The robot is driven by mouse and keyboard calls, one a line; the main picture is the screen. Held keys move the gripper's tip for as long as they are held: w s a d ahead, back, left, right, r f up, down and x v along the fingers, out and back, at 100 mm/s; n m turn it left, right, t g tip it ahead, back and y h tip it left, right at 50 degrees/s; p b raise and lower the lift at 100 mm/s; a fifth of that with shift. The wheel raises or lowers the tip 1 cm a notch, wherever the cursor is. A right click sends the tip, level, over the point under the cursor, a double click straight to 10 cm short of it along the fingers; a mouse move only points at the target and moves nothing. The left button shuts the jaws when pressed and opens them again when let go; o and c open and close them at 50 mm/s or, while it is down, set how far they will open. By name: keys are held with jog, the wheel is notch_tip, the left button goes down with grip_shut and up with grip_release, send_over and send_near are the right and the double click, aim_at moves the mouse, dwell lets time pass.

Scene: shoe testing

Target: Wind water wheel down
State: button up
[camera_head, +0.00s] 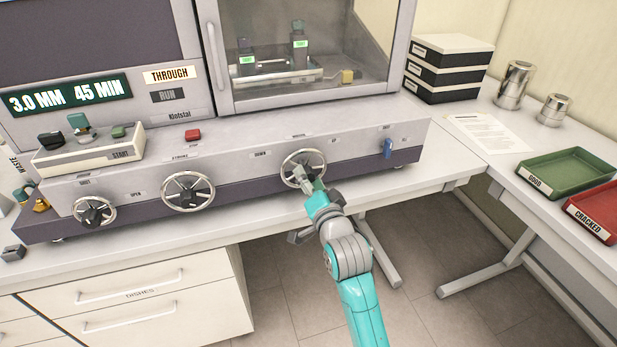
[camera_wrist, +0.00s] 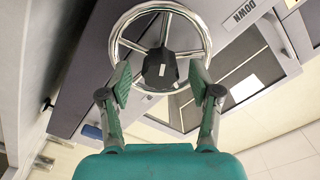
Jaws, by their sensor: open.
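The water wheel is a chrome handwheel (camera_head: 303,165) on the machine's front panel, between the labels DOWN (camera_head: 260,154) and UP. It also shows in the wrist view as a spoked ring with a black hub (camera_wrist: 160,70). My gripper (camera_head: 305,180) is at the wheel's front. In the wrist view my gripper (camera_wrist: 158,85) has its two green finger pads apart, one on each side of the hub's lower part and in front of the rim. I cannot tell whether the pads touch the hub or rim. The DOWN label (camera_wrist: 240,12) also shows there, turned sideways.
Two other handwheels (camera_head: 188,192) (camera_head: 94,213) sit to the left on the same panel. A blue lever (camera_head: 387,148) is to the right. The display (camera_head: 65,97) reads 3.0 MM 45 MIN and a lit sign (camera_head: 171,75) reads THROUGH. A green tray (camera_head: 570,171) and red tray (camera_head: 597,211) stand far right.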

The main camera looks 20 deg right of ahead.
jog(key=shift+w, duration=0.6)
jog(key=c, duration=1.1)
jog(key=shift+c, duration=0.2)
